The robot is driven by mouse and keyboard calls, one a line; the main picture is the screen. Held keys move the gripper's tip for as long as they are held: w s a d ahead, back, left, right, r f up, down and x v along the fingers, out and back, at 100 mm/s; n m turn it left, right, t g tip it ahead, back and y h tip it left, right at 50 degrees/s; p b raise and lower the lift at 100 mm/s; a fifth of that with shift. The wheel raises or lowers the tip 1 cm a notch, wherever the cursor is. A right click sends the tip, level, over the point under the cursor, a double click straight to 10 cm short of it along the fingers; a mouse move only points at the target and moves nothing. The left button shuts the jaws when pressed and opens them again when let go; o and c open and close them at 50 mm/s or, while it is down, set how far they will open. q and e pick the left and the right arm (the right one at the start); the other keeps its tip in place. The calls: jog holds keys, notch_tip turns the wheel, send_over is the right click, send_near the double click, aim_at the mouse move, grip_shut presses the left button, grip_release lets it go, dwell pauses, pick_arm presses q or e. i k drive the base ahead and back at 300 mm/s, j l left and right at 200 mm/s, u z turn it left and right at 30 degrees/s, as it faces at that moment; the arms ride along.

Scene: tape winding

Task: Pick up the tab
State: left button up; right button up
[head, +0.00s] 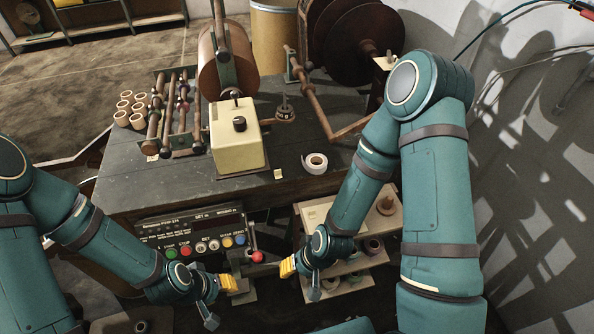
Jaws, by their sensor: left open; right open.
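A small pale yellow piece (278,174), which looks like the tab, lies on the dark tabletop (330,183) near its front edge, just left of a white tape roll (314,163). My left gripper (231,284), with yellow fingertips, is open in front of the table, below the control panel's right end. My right gripper (287,268), also yellow-tipped, is open a little to its right, in front of the shelf. Both are apart from the tab, which is nearer the back. I see nothing held in either gripper.
A cream machine box (237,140) with a black knob stands left of the tab. Several tape rolls (131,108) and rollers (172,115) sit at the left. A control panel (190,233) with a red-knobbed lever (257,257) and a shelf (352,262) are below the tabletop.

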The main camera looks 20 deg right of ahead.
aim_at(277, 173)
jog(key=l, duration=0.5)
jog(key=k+l, duration=0.1)
jog(key=l, duration=0.35)
jog(key=i+l, duration=0.1)
jog(key=l, duration=0.35)
